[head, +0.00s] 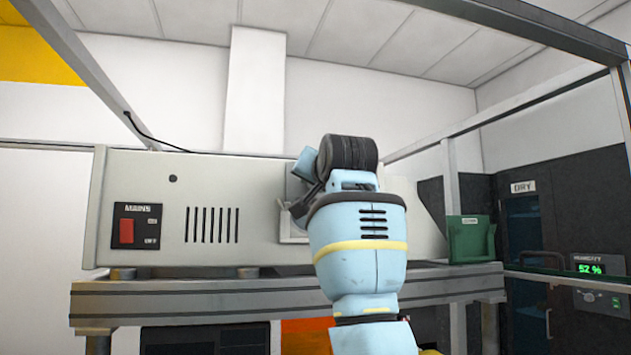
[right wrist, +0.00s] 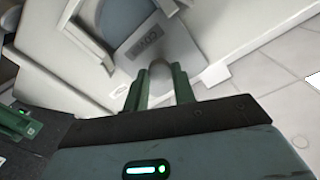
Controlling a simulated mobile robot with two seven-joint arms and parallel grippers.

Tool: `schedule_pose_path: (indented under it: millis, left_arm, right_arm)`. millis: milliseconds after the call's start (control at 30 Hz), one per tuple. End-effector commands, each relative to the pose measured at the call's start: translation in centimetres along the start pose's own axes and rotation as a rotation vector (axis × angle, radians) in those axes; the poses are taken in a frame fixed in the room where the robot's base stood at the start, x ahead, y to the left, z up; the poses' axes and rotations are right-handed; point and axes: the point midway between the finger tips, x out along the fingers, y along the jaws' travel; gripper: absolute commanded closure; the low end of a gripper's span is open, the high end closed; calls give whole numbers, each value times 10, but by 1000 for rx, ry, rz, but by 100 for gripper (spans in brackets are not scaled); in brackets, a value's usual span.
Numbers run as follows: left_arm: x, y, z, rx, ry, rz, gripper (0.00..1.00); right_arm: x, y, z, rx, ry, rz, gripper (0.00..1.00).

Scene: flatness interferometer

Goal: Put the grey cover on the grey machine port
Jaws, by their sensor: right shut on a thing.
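My right arm rises in the middle of the head view and hides most of its own gripper and the machine face behind it. In the right wrist view my right gripper (right wrist: 162,88) has its two green fingers closed on a rounded grey piece, seemingly the handle of the grey cover (right wrist: 143,45). The cover is a grey plate with lettering too small to read surely, lying close to the pale machine face. A darker rounded part, possibly the port, shows beside it, partly cut off. I cannot tell whether the cover is seated. My left gripper is not in view.
The grey machine (head: 265,180) has a red mains switch (head: 127,231) and vent slots at left. It stands on a grey bench (head: 200,300). A green bin (head: 471,239) is at the right end. Frame bars cross overhead; a dark cabinet stands far right.

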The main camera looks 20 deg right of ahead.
Motion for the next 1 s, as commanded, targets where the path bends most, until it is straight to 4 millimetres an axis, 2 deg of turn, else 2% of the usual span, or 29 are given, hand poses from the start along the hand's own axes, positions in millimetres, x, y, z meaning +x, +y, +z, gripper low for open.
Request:
schedule_pose_path:
  millis: [1000]
  left_arm:
    - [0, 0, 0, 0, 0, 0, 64]
  right_arm:
    - [-1, 5, 10, 0, 1, -1, 94]
